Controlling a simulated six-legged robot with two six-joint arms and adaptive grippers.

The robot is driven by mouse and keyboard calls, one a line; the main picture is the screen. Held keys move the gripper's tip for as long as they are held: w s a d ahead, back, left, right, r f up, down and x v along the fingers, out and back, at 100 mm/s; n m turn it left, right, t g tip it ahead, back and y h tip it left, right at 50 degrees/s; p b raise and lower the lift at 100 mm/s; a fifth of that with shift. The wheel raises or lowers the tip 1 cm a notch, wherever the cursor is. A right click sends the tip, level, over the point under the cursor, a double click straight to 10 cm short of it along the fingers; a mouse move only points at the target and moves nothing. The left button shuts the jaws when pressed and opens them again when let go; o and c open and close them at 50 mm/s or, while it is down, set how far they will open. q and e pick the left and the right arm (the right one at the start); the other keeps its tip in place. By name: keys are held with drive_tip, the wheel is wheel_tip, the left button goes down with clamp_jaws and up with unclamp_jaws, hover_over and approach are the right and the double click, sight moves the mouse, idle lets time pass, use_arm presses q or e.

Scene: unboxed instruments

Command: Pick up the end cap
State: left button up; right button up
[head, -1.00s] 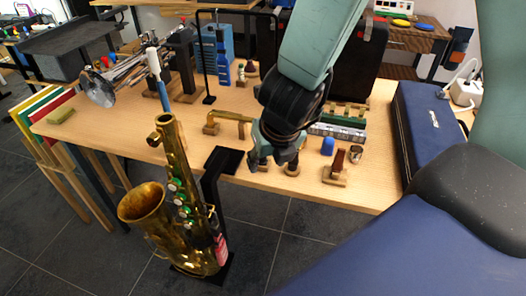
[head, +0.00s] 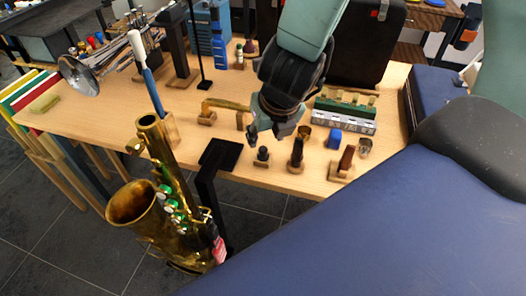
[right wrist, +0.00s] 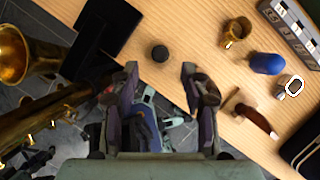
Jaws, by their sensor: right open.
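The end cap looks to be the small black round piece (head: 262,154) standing on a small base near the table's front edge. It also shows in the right wrist view (right wrist: 159,53), upright and uncovered. My right gripper (head: 265,136) is open and empty. In the head view it hangs just behind and above the cap. In the right wrist view its fingertips (right wrist: 160,78) point toward the cap, which lies beyond them, roughly centred between the two fingers. I see no contact. My left gripper is not in view.
Close to the right stand a dark brown piece (head: 296,154), a brass ring (head: 304,134), a blue piece (head: 333,140) and another brown piece (head: 346,159). A brass saxophone (head: 172,195) stands before the table, beside a black stand (head: 219,153). A bent brass neck (head: 225,105) lies left.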

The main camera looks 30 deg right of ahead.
sight(263, 150)
drive_tip(key=b+x, duration=0.1)
drive_tip(key=x, duration=0.3)
drive_tip(key=b+x, duration=0.1)
drive_tip(key=shift+s+a+f+b, duration=0.15)
drive_tip(key=shift+f+b, duration=0.2)
drive_tip(key=shift+f, duration=0.45)
drive_tip(key=shift+d+f, duration=0.15)
drive_tip(key=shift+d, duration=0.1)
drive_tip(key=shift+w, duration=0.2)
drive_tip(key=shift+a, duration=0.1)
drive_tip(key=shift+w, duration=0.1)
drive_tip(key=shift+c, duration=0.8)
drive_tip(key=c, duration=0.5)
drive_tip(key=shift+c, duration=1.1)
